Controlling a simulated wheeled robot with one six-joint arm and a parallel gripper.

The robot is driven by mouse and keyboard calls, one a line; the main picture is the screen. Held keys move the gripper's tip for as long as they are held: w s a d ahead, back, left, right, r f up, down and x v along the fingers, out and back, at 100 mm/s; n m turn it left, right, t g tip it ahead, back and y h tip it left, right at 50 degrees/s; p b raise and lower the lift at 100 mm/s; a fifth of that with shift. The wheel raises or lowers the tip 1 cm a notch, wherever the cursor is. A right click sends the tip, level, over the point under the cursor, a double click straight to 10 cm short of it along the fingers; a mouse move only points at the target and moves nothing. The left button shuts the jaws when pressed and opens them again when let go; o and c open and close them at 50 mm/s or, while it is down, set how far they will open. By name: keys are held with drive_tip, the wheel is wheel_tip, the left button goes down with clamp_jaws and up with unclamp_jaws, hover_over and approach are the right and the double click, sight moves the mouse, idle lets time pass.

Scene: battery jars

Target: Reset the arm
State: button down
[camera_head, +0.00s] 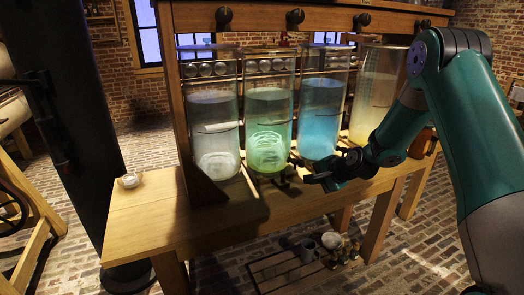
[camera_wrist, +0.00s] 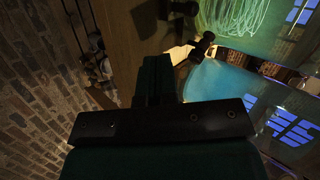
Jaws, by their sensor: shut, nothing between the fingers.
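My teal arm reaches in from the right in the head view. My gripper (camera_head: 308,178) is shut and empty, low in front of the green jar (camera_head: 267,122) and the blue jar (camera_head: 321,118), above the wooden bench (camera_head: 243,212). In the wrist view the closed gripper (camera_wrist: 157,75) shows as a dark shape at the middle, with the blue liquid to its right. I cannot tell whether it touches the small dark taps by the jar bases.
A clear greyish jar (camera_head: 213,125) stands left, and a yellowish jar (camera_head: 376,95) right. Dark knobs (camera_head: 295,17) line the top rail. A small pale object (camera_head: 129,180) lies on the bench's left end. A low slatted stand (camera_head: 285,272) with small items sits on the brick floor.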

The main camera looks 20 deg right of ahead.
drive_tip(key=s+a+r+n+g+y+p, duration=0.1)
drive_tip(key=s+a+r+n+g+p, duration=0.1)
drive_tip(key=s+a+r+n, duration=0.5)
drive_tip(key=s+a+r+n+g+y+p, duration=0.1)
drive_tip(key=s+a+r+n+g+p, duration=0.2)
drive_tip(key=a+r, duration=0.65)
drive_tip(key=s+a+r+n+g+p, duration=0.1)
drive_tip(key=s+a+r+n, duration=0.1)
drive_tip(key=s, duration=0.6)
drive_tip(key=s+a+r+n+g+h+p, duration=0.1)
drive_tip(key=s+a+r+n+p, duration=0.1)
drive_tip(key=s+r+n, duration=0.3)
drive_tip(key=s+a+r+n+g+p, duration=0.1)
drive_tip(key=s+r+n, duration=0.3)
drive_tip(key=s, duration=0.9)
drive_tip(key=shift+a+r+g+p, duration=0.3)
drive_tip(key=shift+a+r+g, duration=0.2)
drive_tip(key=shift+a+g, duration=0.1)
